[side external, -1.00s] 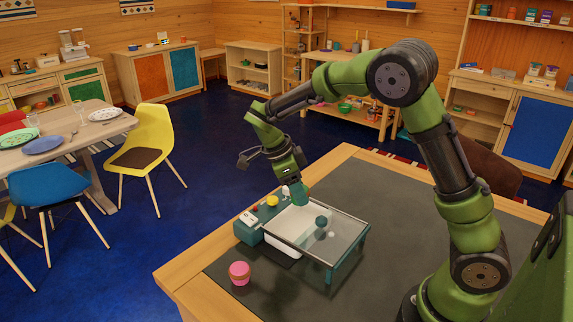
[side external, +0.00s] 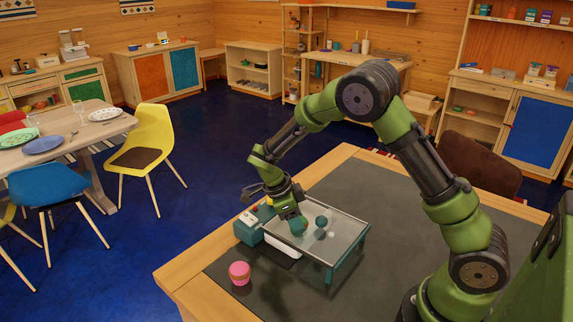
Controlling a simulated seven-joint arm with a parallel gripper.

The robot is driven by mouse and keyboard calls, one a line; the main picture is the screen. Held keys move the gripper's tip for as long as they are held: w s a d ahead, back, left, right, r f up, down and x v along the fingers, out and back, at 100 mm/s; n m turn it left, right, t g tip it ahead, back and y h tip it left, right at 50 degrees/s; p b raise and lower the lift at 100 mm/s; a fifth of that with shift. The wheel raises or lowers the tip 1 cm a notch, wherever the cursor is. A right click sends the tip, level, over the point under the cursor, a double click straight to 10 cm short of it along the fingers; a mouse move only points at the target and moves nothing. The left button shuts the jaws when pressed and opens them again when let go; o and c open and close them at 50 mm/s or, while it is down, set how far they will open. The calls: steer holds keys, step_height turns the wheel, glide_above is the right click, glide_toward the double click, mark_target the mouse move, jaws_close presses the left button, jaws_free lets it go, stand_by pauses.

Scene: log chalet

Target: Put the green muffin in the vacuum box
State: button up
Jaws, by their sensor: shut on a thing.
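My gripper (side external: 294,214) is shut on a small teal-green thing (side external: 298,227), which looks like the green muffin. The fingers hide part of it. It is at the left part of the vacuum box (side external: 333,271), a teal frame with a pale, see-through top panel. I cannot tell whether the held thing is above the panel, touching it or inside the box.
A pink muffin-like thing (side external: 239,273) stands on the dark table top (side external: 375,200), in front of the box. A dark teal ball (side external: 321,221) and a small white ball (side external: 331,235) show at the panel. The table is clear behind and right of the box.

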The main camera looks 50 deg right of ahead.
steer(key=shift+f, duration=0.15)
steer(key=o, duration=0.8)
steer(key=shift+c, duration=0.2)
steer(key=v, duration=1.2)
steer(key=s+a+r+n+t+y, duration=0.2)
steer(key=s+r+n+t, duration=0.3)
steer(key=s+n, duration=0.4)
steer(key=s+a+r+n+t+y, duration=0.2)
steer(key=s+r+n+t, duration=0.3)
steer(key=s+n, duration=0.4)
steer(key=shift+s+r+n+y, duration=0.3)
steer(key=shift+r+n+y, duration=0.4)
steer(key=shift+n, duration=1.7)
steer(key=shift+r, duration=0.1)
